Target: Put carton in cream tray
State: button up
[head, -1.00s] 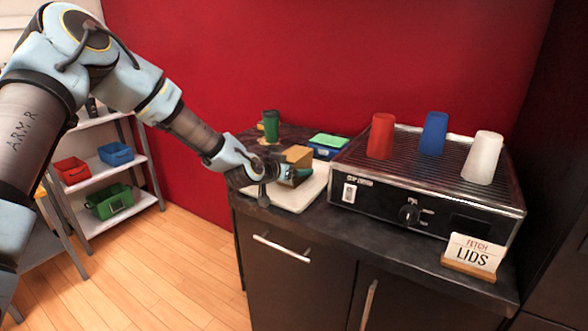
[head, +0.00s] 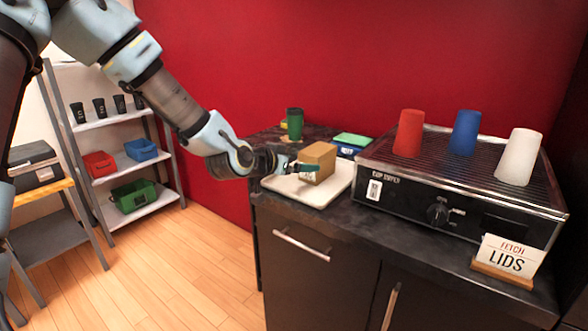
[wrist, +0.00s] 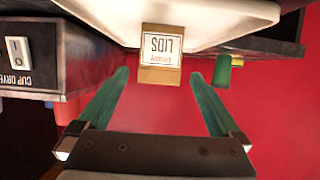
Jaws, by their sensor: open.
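The brown carton (head: 318,158) stands on the cream tray (head: 337,184) on the dark counter, apparently upright. In the wrist view the carton (wrist: 160,62) shows a white label reading "LIDS", with the tray (wrist: 225,15) behind it; this view is upside down. My gripper (head: 305,167) is at the carton's left side in the head view. In the wrist view my gripper (wrist: 160,74) is open, its two green fingers spread wide with a clear gap to either side of the carton. Whether a finger touches the carton cannot be told from the head view.
A green cup (head: 295,123) and a blue box with green top (head: 352,144) stand behind the tray. The cup dryer (head: 440,200) with red, blue and white cups is to the right, with a lids sign (head: 506,262) in front. Shelves (head: 120,160) stand at left.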

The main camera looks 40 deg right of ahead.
jog(key=shift+v, duration=0.8)
jog(key=w+a+f+n+y, duration=0.2)
jog(key=w+a+y, duration=0.1)
jog(key=a, duration=0.7)
jog(key=w+a+f+n+t+y, duration=0.1)
jog(key=w+a+f+n+y, duration=0.15)
jog(key=a, duration=0.75)
jog(key=w+a+f+n+y, duration=0.1)
jog(key=w+a+n+y, duration=0.2)
jog(key=a, duration=0.7)
jog(key=s+a+r+n+g+y, duration=0.1)
jog(key=s+a+n+y, duration=0.1)
jog(key=a, duration=0.8)
jog(key=s+a+r+n+g+y, duration=0.1)
jog(key=s+a+n, duration=0.3)
jog(key=a, duration=0.6)
jog(key=s+g+y, duration=0.1)
jog(key=s, duration=0.1)
jog(key=shift+s, duration=0.25)
